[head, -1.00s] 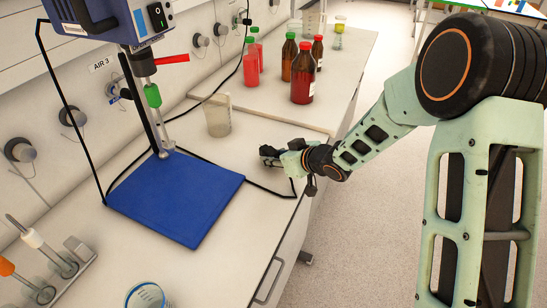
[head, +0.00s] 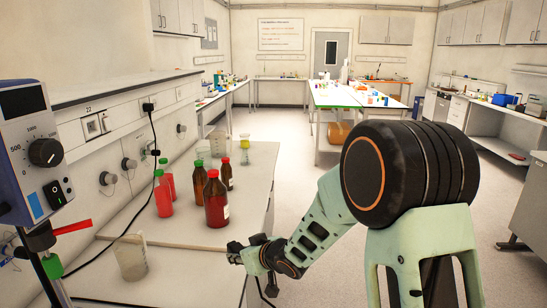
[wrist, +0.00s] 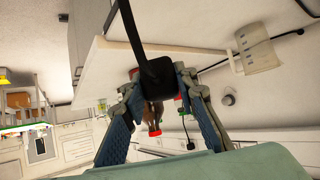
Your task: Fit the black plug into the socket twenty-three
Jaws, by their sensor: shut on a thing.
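The black plug (wrist: 158,78) shows in the wrist view between the two fingertips of my gripper (wrist: 160,92), with its black cable running up out of the picture. My gripper is shut on it. In the head view my gripper (head: 240,253) is low beside the bench's front edge, and the plug cannot be made out there. A wall socket (head: 95,125) at the left of the trunking has a small label above it that seems to begin with 2; the second digit is hard to read. The socket looks empty. My gripper is well below and right of it.
Another black plug (head: 148,105) sits in the trunking right of that socket, its cable hanging down. Brown bottles (head: 216,202), red bottles (head: 163,195) and a beaker (head: 130,258) stand on the bench. A stirrer (head: 35,150) is at left. Open floor lies right.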

